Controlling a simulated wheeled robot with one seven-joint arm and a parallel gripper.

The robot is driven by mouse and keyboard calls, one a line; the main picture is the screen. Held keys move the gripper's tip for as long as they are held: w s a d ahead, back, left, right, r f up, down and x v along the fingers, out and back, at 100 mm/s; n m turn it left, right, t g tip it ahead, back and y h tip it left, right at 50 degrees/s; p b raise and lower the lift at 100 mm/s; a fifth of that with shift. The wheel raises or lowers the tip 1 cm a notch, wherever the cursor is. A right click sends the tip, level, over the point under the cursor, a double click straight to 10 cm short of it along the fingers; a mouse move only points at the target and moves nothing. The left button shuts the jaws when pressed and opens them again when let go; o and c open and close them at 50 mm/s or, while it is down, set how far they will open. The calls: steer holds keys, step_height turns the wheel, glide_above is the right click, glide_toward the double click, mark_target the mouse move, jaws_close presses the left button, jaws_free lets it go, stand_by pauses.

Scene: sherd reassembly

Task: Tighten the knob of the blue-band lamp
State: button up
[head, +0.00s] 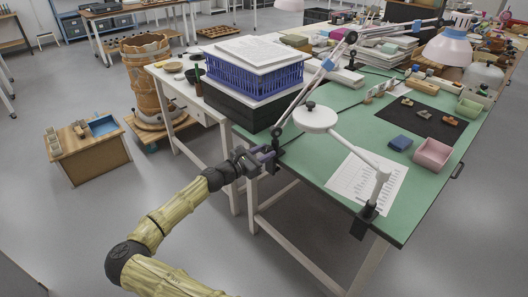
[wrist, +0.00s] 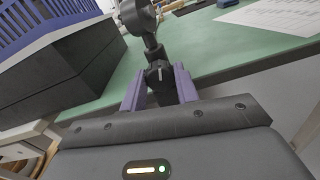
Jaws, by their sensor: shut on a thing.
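The blue-band lamp (head: 328,64) is clamped to the near left edge of the green table. Its jointed arm, with a blue band, rises to the right toward a pale shade (head: 447,48). In the head view my gripper (head: 266,153) is at the lamp's dark clamp (head: 277,137). In the wrist view the dark knob (wrist: 159,74), with a pale line on its face, sits between the two purple fingers of my gripper (wrist: 159,84), which are shut on it. The lamp's dark joint (wrist: 137,16) stands above the knob. The fingers' contact faces are partly hidden.
A black box (head: 240,107) with a blue crate (head: 255,75) stands left of the clamp. A second, white lamp (head: 316,118) is clamped at the near right, beside a printed sheet (head: 365,183). Pink (head: 432,154) and blue boxes lie farther right.

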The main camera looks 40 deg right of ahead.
steer(key=shift+m, duration=1.5)
steer(key=o, duration=1)
steer(key=shift+c, duration=0.2)
steer(key=a+p, duration=0.1)
steer(key=a, duration=1.6)
steer(key=shift+s+a+p, duration=0.3)
steer(key=shift+s+p, duration=0.1)
steer(key=shift+s+d+r, duration=0.1)
